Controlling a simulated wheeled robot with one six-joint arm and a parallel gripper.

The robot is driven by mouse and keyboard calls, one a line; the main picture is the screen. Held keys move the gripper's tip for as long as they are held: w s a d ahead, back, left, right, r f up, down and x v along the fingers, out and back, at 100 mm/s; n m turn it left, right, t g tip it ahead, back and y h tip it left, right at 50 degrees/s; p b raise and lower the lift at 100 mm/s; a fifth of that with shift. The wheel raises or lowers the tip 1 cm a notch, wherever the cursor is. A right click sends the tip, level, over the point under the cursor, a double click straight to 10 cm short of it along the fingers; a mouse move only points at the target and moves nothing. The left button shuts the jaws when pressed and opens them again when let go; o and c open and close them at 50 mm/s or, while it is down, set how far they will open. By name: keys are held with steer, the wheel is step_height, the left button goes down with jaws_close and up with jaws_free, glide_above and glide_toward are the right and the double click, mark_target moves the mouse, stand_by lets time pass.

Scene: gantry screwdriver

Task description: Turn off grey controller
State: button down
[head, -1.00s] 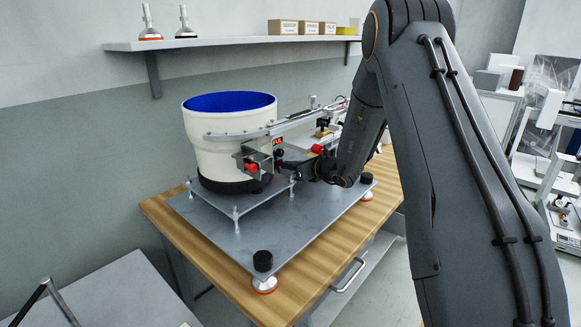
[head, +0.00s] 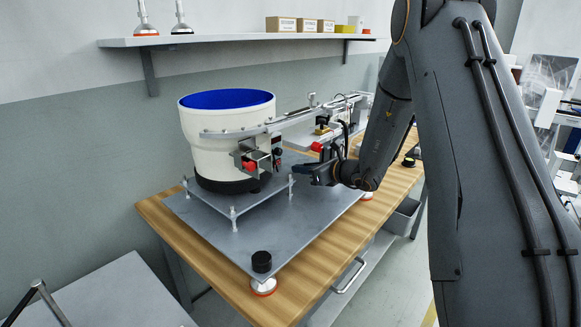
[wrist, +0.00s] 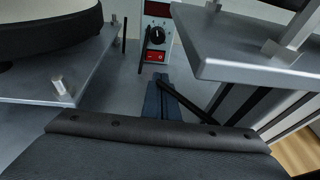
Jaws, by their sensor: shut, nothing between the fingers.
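The grey controller (head: 278,153) stands behind the metal plate, right of the white bowl feeder. In the wrist view, the controller (wrist: 172,38) shows at the top centre, with a dark red display, a black knob (wrist: 157,35) and a red rocker switch (wrist: 156,57) below the knob. The display shows no lit digits. My gripper (head: 303,171) is shut and empty, a little to the right of the controller and apart from it. In the wrist view, my gripper's fingers (wrist: 158,84) point at the controller, just below the red switch.
The white bowl feeder (head: 225,140) with a blue inside stands on a raised metal plate. A box with a red knob (head: 249,165) sits at its front. A metal rail and a red-ended part (head: 317,147) are close to my wrist.

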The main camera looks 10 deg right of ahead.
steer(key=s+d, duration=0.1)
steer(key=s, duration=0.1)
steer(key=s+d, duration=0.3)
steer(key=shift+s, duration=0.35)
